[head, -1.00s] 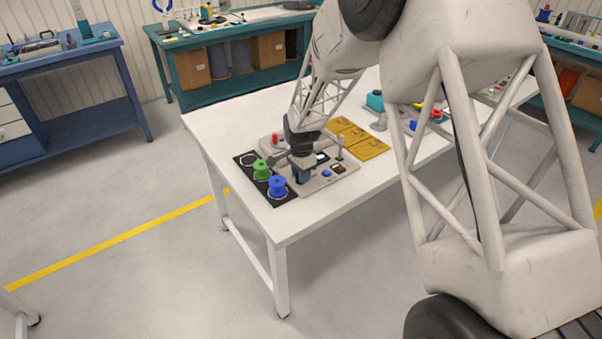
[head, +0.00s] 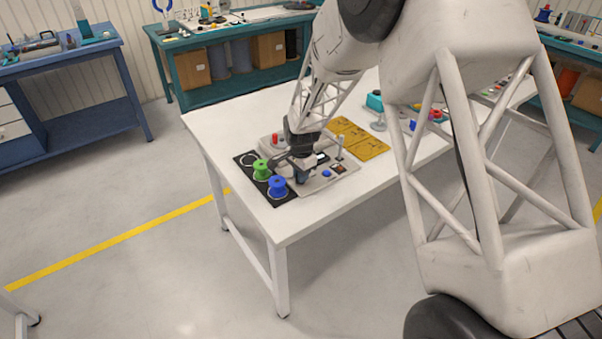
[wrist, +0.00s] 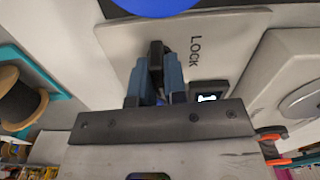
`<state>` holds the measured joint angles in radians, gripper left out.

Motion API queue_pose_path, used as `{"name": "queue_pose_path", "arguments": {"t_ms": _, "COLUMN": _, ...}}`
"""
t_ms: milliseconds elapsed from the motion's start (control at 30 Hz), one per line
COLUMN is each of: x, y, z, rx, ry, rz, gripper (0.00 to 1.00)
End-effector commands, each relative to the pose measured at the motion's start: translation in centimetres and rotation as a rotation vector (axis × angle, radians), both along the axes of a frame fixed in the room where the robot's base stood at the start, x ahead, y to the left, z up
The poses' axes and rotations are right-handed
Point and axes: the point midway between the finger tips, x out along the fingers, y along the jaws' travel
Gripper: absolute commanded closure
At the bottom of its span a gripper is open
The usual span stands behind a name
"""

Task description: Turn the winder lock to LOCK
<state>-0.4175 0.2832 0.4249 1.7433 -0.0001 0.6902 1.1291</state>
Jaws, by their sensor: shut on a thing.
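The winder's light grey base plate (head: 318,184) stands on the white table, and in the wrist view its panel (wrist: 225,35) carries the word LOCK. My gripper (wrist: 157,75) has its blue fingers close together around a dark lever (wrist: 155,50), which appears to be the winder lock. The lever's lower part is hidden between the fingers. LOCK is printed just right of the lever. A small dark window (wrist: 207,97) with a white symbol lies below the word. In the head view, my gripper (head: 302,177) is low over the winder and hides the lock.
A red part (head: 276,141) and an upright grey post (head: 340,147) are close by. The table's front is clear.

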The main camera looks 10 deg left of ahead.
Motion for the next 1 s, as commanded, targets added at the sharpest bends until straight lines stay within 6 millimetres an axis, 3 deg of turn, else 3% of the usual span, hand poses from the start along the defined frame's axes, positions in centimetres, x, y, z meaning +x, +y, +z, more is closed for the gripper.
{"name": "queue_pose_path", "arguments": {"t_ms": 1000, "x": -0.03, "y": 0.00, "z": 0.02, "rx": 0.000, "ry": 0.000, "rz": 0.788, "gripper": 1.00}}
